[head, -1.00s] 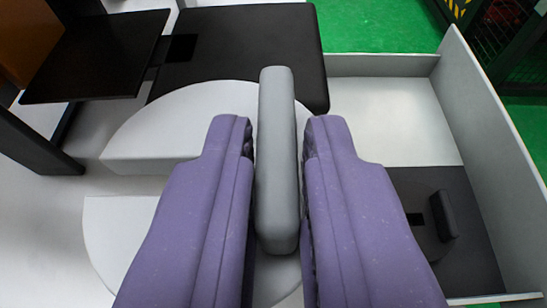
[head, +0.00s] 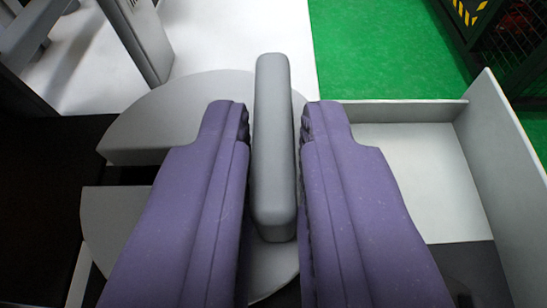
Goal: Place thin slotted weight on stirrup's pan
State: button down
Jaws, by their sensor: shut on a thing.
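The slotted weight (head: 170,118) is a pale grey disc with a slot open to the left and a darker grey upright grip bar (head: 273,140) on top. My gripper (head: 275,112) has two purple fingers, one on each side of the bar, and is shut on it. The disc hangs below the fingers, its right part hidden by them. Dark surface shows through the slot. I cannot tell clearly whether the disc touches what is below. I cannot identify the stirrup's pan with certainty; a dark surface (head: 45,165) lies at left.
A grey upright post (head: 140,38) stands at the upper left, close behind the disc. A pale tray with raised walls (head: 490,130) lies at right, with a dark patch (head: 465,262) in its near part. Green floor (head: 375,50) and a dark mesh fence (head: 510,40) are beyond.

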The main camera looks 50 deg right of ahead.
jog(key=shift+a+f, duration=0.1)
jog(key=shift+f, duration=0.5)
jog(key=c, duration=1.1)
grip_release()
jog(key=shift+s, duration=0.1)
jog(key=p+v, duration=0.3)
jog(key=v, duration=0.9)
jog(key=shift+r, duration=0.1)
